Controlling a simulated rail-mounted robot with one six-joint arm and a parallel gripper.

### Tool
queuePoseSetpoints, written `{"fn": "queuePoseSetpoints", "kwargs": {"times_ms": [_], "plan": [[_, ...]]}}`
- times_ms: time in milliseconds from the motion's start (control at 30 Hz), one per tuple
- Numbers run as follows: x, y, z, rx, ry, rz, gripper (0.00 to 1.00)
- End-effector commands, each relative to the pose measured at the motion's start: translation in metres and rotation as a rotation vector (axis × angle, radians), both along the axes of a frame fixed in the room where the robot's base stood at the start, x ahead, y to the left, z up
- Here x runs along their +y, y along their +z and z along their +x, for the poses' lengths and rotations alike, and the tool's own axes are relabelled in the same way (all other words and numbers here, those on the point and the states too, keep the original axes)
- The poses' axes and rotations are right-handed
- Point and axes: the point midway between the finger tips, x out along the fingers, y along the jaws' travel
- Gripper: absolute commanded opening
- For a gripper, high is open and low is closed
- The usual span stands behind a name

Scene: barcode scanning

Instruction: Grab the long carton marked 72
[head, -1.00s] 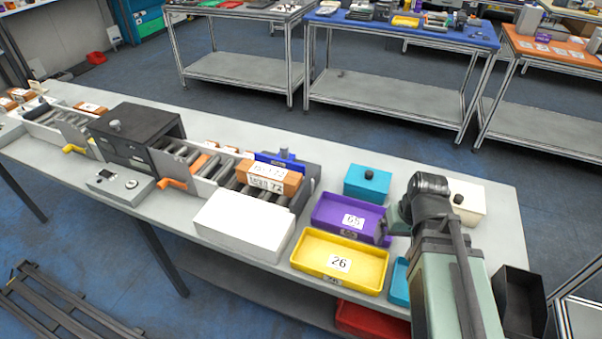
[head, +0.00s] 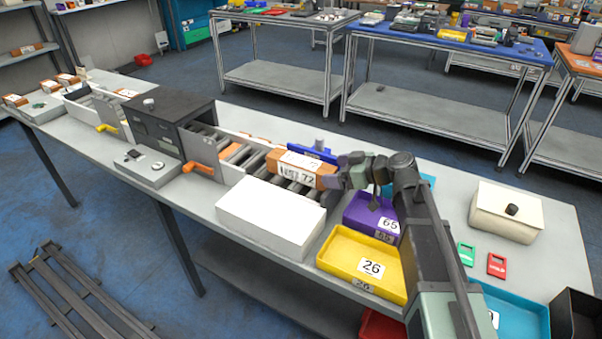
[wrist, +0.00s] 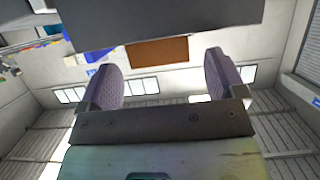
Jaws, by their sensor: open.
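The long carton marked 72 (head: 296,178) is orange-brown with white labels. It lies on the conveyor rollers at their right end, in front of a blue part. My gripper (head: 344,168) is close to the carton's right end in the head view, where its fingertips are hard to make out. In the wrist view my gripper (wrist: 163,72) is open with nothing clasped. A brown face (wrist: 157,51), apparently the carton's end, shows between and beyond the two fingers. I cannot tell the remaining distance.
A white box (head: 270,215) stands in front of the rollers. A yellow tray marked 26 (head: 340,252) and a purple tray marked 65 (head: 362,211) lie below and beside my arm. A dark scanner tunnel (head: 165,130) covers the conveyor at left. A dark panel (wrist: 160,20) fills the wrist view's top.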

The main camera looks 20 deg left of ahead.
Motion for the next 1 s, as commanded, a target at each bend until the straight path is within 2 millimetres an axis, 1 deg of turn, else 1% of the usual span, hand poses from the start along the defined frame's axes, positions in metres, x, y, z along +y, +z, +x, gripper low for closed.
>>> {"fn": "queuePoseSetpoints", "kwargs": {"times_ms": [67, 133, 233, 333, 400, 533, 567, 1000], "plan": [[0.003, -0.002, 0.001, 0.0, 0.001, 0.0, 0.89], [0.012, -0.007, 0.003, 0.0, 0.001, -0.001, 0.89], [0.03, -0.016, 0.007, 0.001, 0.003, -0.001, 0.89], [0.044, -0.021, 0.01, 0.0, 0.001, -0.001, 0.89], [0.047, -0.02, 0.01, 0.001, 0.001, -0.001, 0.89], [0.047, -0.019, 0.01, 0.0, 0.0, -0.001, 0.89], [0.046, -0.019, 0.01, 0.001, 0.0, -0.001, 0.88], [0.046, -0.019, 0.01, 0.001, 0.0, -0.001, 0.21]]}}
